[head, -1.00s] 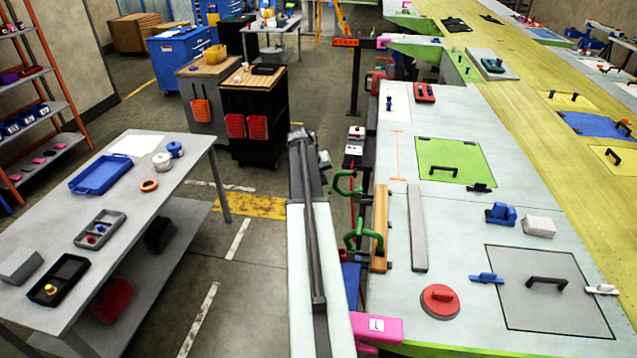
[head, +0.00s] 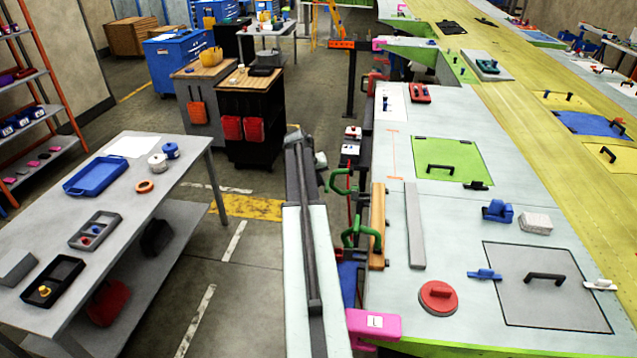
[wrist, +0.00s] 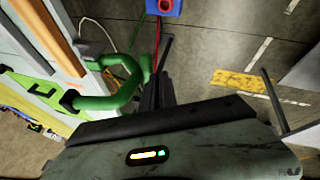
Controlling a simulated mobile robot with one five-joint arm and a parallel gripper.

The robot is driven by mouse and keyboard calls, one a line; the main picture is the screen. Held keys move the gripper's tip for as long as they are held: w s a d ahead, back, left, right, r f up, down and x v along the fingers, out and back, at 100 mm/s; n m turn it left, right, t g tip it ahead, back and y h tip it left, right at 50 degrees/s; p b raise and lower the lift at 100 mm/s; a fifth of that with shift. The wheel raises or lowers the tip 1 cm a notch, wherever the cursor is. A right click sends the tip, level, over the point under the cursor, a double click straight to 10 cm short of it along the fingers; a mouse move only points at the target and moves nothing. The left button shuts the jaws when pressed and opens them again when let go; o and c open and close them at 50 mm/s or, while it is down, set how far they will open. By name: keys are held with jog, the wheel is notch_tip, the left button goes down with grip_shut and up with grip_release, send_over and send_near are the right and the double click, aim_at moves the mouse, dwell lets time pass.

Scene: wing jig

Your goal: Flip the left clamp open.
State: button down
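A grey square panel (head: 535,310) with a black handle lies in the near right of the wing in the head view. A small blue clamp (head: 485,274) sits at its left edge and a white clamp (head: 600,286) at its right edge. Both look low and flat, but their levers are too small to read. My arm stands upright left of the wing edge, well apart from both clamps. In the wrist view, dark parts of my gripper (wrist: 155,90) show beside a green C-shaped clamp (wrist: 125,85). I cannot make out a gap between the fingers. Neither panel clamp shows in that view.
Green C-shaped clamps (head: 362,235) hold a wooden strip (head: 378,226) at the wing edge. A pink bracket (head: 375,325), a red disc (head: 438,298) and a blue block (head: 498,211) are nearby. A grey worktable (head: 150,225) stands left, with open floor between.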

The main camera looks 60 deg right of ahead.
jog(key=w+a+r+p, duration=0.6)
jog(key=a+r+p, duration=0.1)
jog(key=p, duration=0.1)
jog(key=shift+w+r, duration=0.4)
